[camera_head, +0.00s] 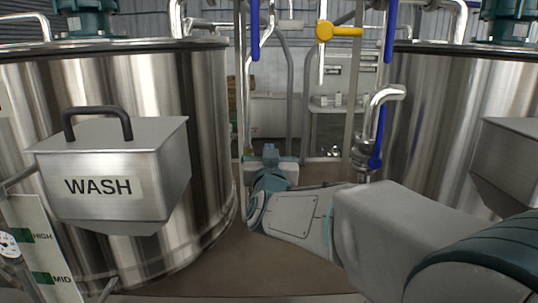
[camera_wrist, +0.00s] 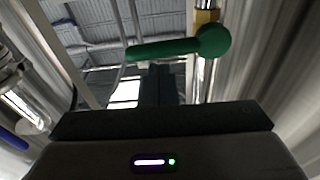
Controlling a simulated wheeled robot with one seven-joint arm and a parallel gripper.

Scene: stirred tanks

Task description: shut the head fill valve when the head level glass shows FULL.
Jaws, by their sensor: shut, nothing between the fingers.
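My gripper (camera_wrist: 158,72) is shut and empty in the wrist view, its dark fingers pointing up at a green lever handle (camera_wrist: 178,47). The handle lies across the view on a pipe with a brass-coloured fitting (camera_wrist: 206,20). It appears just beyond the fingertips; I cannot tell if they touch. In the head view my arm reaches forward between two steel tanks, and the fingers cannot be made out. At lower left is a level board (camera_head: 42,245) marked HIGH and MID. No FULL mark or liquid level is readable. Which valve is the head fill valve is not labelled in view.
The left tank (camera_head: 150,75) carries a steel box marked WASH (camera_head: 115,170); the right tank (camera_head: 460,110) stands close to my arm. Between them are pipes with a yellow handle (camera_head: 340,31) and blue handles, one low near my arm (camera_head: 377,140). The floor gap is narrow.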

